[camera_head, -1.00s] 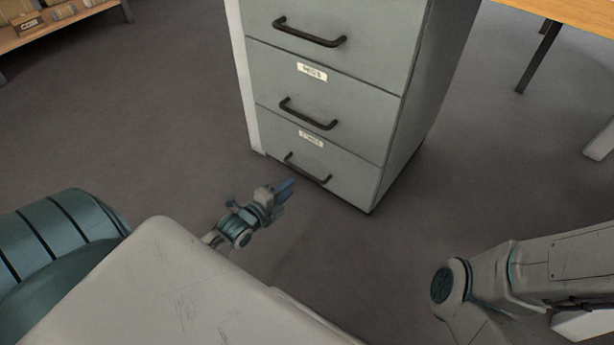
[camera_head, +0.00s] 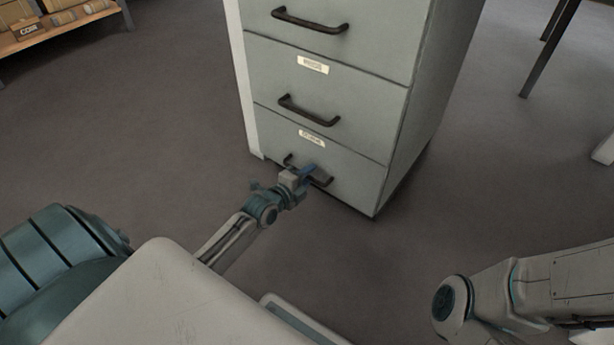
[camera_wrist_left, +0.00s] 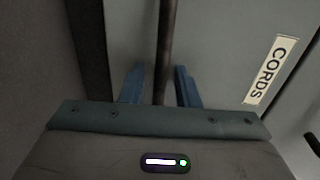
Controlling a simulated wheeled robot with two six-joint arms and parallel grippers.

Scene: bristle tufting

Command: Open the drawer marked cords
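The drawer marked cords (camera_head: 350,178) is the bottom drawer of a grey-green cabinet and is closed. Its white label (camera_head: 312,138) is too small to read in the head view, but it reads CORDS in the left wrist view (camera_wrist_left: 270,70). Its dark bar handle (camera_head: 325,181) runs between the blue fingers of my left gripper (camera_wrist_left: 160,88) in the left wrist view. The fingers stand apart on either side of the bar, with gaps visible. In the head view my left gripper (camera_head: 309,174) is at the handle and hides its middle. My right gripper is out of view.
Two upper drawers with handles (camera_head: 310,112) (camera_head: 310,20) are closed above. A shelf with boxes (camera_head: 62,25) stands at the far left, and table legs (camera_head: 545,50) at the right. The grey floor in front of the cabinet is open.

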